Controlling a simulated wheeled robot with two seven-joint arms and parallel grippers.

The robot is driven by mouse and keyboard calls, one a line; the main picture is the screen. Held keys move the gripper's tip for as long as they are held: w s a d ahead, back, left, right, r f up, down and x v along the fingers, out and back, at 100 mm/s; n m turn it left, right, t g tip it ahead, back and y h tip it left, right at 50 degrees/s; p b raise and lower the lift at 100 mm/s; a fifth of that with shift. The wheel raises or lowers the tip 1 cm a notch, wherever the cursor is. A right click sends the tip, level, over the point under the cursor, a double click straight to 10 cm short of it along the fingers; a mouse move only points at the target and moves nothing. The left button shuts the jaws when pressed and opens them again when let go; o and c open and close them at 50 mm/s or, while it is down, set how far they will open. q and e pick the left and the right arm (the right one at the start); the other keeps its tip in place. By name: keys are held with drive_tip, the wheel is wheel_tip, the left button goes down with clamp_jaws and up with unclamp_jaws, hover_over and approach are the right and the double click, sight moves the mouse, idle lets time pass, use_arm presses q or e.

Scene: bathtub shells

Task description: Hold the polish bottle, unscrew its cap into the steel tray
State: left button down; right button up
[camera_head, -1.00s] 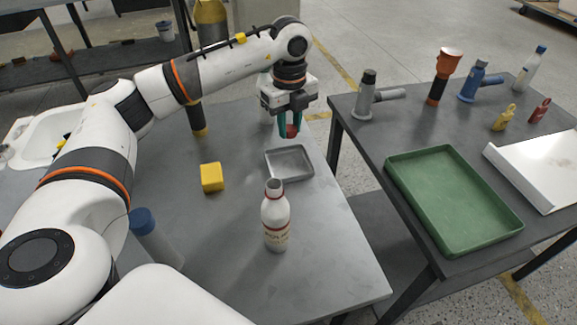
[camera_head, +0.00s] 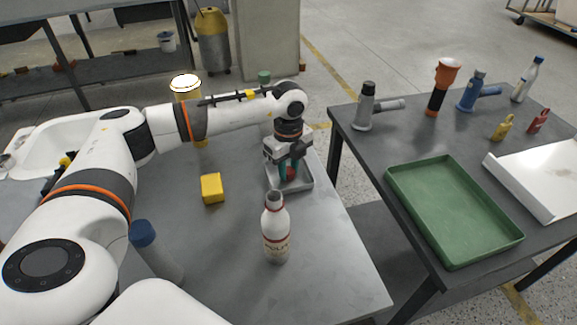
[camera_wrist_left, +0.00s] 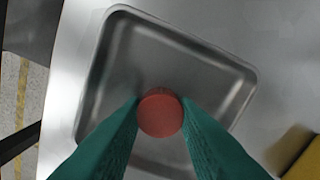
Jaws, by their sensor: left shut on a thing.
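The polish bottle (camera_head: 275,232), white with a red band and printed label, stands upright on the grey table with its neck bare. My left gripper (camera_head: 290,176) is shut on the red cap (camera_wrist_left: 160,112), which sits between its green fingertips. The steel tray (camera_head: 306,183) lies under the gripper, and in the left wrist view its floor and rim (camera_wrist_left: 106,38) surround the cap. I cannot tell whether the cap touches the tray floor. My right gripper is not in view.
A yellow block (camera_head: 212,188) lies left of the tray. A blue-capped bottle (camera_head: 150,245) stands near my left arm. A second table at right holds a green tray (camera_head: 455,215), a white tray and several bottles and tools. A gap separates the tables.

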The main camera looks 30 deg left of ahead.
sight(289, 170)
use_arm(q)
drive_tip(key=shift+f, duration=0.1)
drive_tip(key=c, duration=1.1)
unclamp_jaws()
wheel_tip(289, 170, up, 12)
drive_tip(key=shift+r, duration=0.25)
